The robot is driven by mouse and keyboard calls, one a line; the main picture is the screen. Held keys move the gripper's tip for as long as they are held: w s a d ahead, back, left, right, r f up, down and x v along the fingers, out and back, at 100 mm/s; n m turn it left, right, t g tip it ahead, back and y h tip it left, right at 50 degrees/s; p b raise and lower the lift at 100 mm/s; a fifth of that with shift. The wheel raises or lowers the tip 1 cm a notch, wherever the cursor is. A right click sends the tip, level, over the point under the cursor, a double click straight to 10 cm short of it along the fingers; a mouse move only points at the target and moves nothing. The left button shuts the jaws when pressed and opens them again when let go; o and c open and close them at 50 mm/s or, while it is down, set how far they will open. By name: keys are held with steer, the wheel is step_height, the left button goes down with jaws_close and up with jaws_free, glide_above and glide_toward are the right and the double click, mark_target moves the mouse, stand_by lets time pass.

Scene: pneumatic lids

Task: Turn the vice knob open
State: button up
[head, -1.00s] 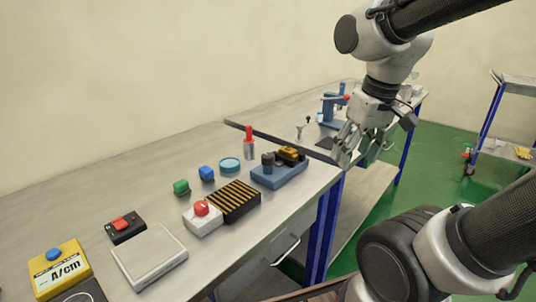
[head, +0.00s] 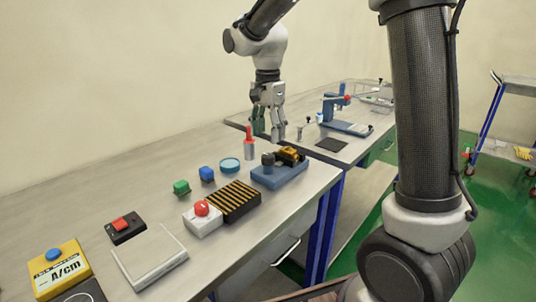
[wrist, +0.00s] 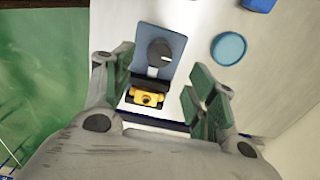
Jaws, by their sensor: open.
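The vice is a blue base (head: 281,177) near the workbench's right end. It carries a dark round knob (head: 268,160) and a yellow part (head: 289,153) held between dark jaws. In the wrist view the blue base (wrist: 174,40) lies ahead between my fingers, with the black knob (wrist: 159,53) and its white mark, and the yellow part (wrist: 146,98) nearer. My gripper (head: 268,137) is open and empty, pointing down above and behind the vice in the head view. Its green-padded fingers also show in the wrist view (wrist: 160,92), apart from the vice.
A red-topped cylinder (head: 249,143) stands just left of the vice. A blue press (head: 345,114) stands on the far bench.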

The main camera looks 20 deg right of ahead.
mark_target(268, 155)
step_height(268, 155, down, 8)
steer(key=shift+r, duration=0.15)
stand_by(0.3)
steer(key=c, duration=1)
